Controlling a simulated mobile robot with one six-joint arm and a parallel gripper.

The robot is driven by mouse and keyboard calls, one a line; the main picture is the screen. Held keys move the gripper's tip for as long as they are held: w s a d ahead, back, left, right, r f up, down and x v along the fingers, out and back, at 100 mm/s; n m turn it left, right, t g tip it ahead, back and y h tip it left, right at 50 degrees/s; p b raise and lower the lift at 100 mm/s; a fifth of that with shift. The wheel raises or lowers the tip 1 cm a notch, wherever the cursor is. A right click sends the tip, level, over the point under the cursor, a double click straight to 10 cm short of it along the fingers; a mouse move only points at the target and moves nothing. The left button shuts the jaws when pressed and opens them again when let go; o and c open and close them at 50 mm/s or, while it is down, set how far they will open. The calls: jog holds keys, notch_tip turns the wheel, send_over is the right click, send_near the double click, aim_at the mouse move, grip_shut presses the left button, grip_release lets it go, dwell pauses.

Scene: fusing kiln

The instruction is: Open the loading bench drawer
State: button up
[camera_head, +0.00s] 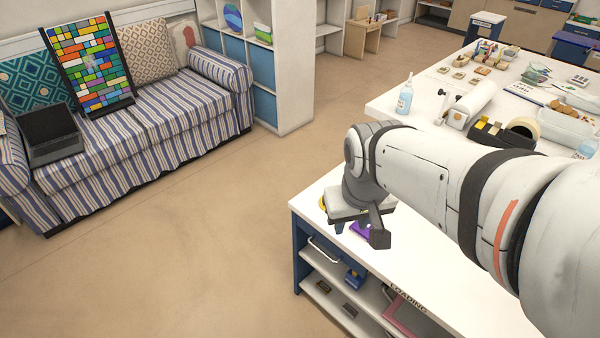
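The loading bench (480,300) stands at the lower right, with a white top, a dark blue side and open shelves below. Lettering reading "LOADING" (408,300) shows on its front edge. A thin silver bar (325,250) that looks like a handle sits under the top at the bench's left end. I cannot tell the drawer's outline or whether it is open. My gripper (377,236) hangs over the bench top near its left end, pointing down, apart from the silver bar. One dark finger shows clearly; its opening is hidden from this angle.
A purple item (361,229) and a yellow item (323,204) lie near my gripper on the bench top. Small blue and dark items (354,278) sit on the shelves. A cluttered white table (400,112) stands behind. The floor (190,260) left of the bench is clear up to the striped sofa (150,125).

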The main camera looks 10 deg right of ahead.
jog(key=w+f+n+b, duration=0.2)
jog(key=w+f+b, duration=0.1)
jog(key=w+f, duration=0.6)
jog(key=n+g+h+b, duration=0.1)
jog(key=n+h+b, duration=0.1)
jog(key=n+b, duration=0.3)
send_near(318, 248)
jog(key=b+x, duration=0.1)
jog(key=x, duration=0.6)
jog(key=shift+d+f, duration=0.15)
jog(key=shift+f, duration=0.25)
jog(key=shift+c, duration=0.2)
grip_shut()
